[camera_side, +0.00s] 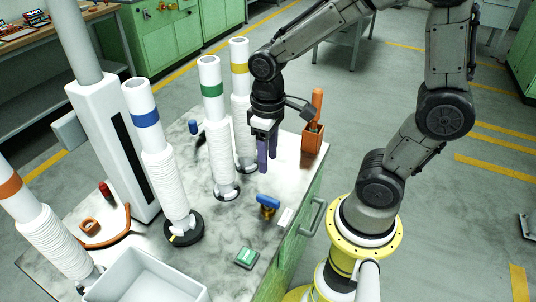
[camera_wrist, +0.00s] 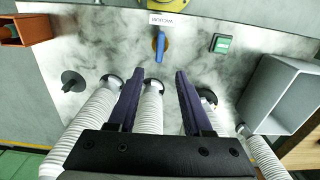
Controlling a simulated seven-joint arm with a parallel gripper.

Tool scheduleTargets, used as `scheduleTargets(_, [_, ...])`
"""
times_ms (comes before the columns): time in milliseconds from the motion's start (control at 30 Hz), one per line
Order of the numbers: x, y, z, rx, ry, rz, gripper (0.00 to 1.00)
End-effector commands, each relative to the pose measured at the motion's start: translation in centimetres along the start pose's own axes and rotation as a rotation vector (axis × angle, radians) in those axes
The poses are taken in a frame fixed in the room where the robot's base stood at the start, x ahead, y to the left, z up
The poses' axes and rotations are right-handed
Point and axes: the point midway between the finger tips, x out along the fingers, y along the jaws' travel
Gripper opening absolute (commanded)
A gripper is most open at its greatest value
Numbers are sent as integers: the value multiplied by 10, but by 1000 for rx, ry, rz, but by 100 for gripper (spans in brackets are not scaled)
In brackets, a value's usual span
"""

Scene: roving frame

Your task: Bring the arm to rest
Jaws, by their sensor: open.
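My gripper (camera_side: 267,165) hangs from my bent arm with its two purple fingers pointing down over the marbled worktop (camera_side: 225,235). In the side view it is just right of the yellow-banded hose (camera_side: 240,75). In the wrist view my gripper (camera_wrist: 155,85) has its fingers spread apart, with nothing held between them. A white ribbed hose (camera_wrist: 150,112) shows in the gap, beyond the fingers; I cannot tell how close it is.
More upright hoses with green (camera_side: 212,90), blue (camera_side: 146,119) and orange (camera_side: 10,187) bands stand leftward. A blue-handled valve (camera_side: 268,202), a green switch box (camera_side: 247,257), an orange holder (camera_side: 313,137) and a white bin (camera_side: 150,277) are nearby.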

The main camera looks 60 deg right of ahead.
Motion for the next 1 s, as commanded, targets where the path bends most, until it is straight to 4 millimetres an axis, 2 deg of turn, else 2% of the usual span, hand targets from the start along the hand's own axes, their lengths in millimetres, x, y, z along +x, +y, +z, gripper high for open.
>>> scheduleTargets(167, [-5, 0, -1, 0, 20, 0, 50])
scheduleTargets(300, [-40, 0, -1, 0, 150, 2, 50])
scheduleTargets(367, [-60, 0, 7, 1, 223, 4, 50])
scheduleTargets(500, [-97, 0, 34, 5, 380, 5, 50])
scheduleTargets(600, [-111, -1, 53, 8, 463, 6, 50])
scheduleTargets(700, [-115, -1, 69, 12, 507, 5, 50])
scheduleTargets(800, [-110, -1, 77, 15, 502, 4, 50])
scheduleTargets(1000, [-108, -1, 78, 17, 490, 4, 50])
